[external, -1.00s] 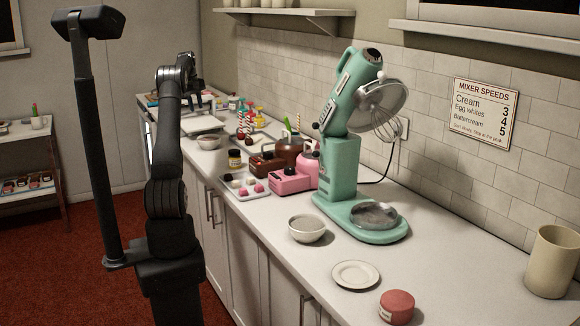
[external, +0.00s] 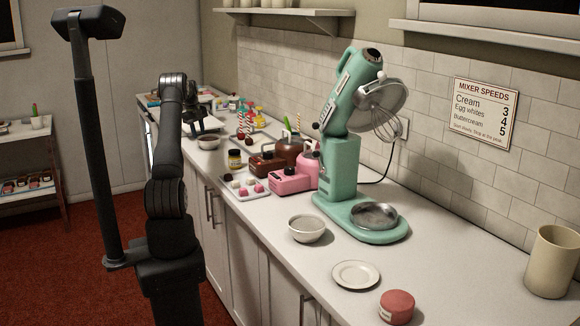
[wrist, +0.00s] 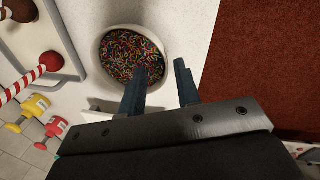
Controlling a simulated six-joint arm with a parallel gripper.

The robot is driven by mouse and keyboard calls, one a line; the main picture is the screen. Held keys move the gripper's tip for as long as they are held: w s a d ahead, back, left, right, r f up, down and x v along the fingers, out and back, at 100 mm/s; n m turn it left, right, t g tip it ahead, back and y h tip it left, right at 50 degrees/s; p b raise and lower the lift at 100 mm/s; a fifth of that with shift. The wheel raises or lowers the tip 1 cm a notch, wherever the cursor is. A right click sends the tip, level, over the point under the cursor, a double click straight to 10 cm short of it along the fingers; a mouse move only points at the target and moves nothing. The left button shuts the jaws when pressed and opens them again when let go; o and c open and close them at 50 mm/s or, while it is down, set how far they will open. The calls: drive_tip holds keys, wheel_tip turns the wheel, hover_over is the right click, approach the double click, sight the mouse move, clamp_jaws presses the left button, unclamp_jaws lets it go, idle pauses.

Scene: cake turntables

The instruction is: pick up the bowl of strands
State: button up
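The bowl of strands (wrist: 133,58) is a white bowl filled with multicoloured strands, standing on the pale counter in the wrist view. A small bowl at the counter's far left edge in the external view (external: 209,143) appears to be the same one. My gripper (wrist: 164,76) is open, with its two dark fingers apart and nothing between them. In the wrist view the left finger overlaps the bowl's lower right part, and the right finger is beyond its rim. I cannot tell whether either touches it. In the external view my gripper is just above and behind the bowl.
In the wrist view a tray with cake pops (wrist: 20,68) lies left of the bowl, near small red and yellow items (wrist: 38,113). The red floor (wrist: 260,60) lies past the counter edge. Externally, a jar (external: 235,159) and the green mixer (external: 340,165) stand farther along.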

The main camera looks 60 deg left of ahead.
sight(200, 139)
wheel_tip(200, 139, down, 4)
drive_tip(key=shift+w+f, duration=0.15)
drive_tip(key=shift+f, duration=0.05)
drive_tip(key=shift+c, duration=0.4)
clamp_jaws()
drive_tip(key=shift+r, duration=0.2)
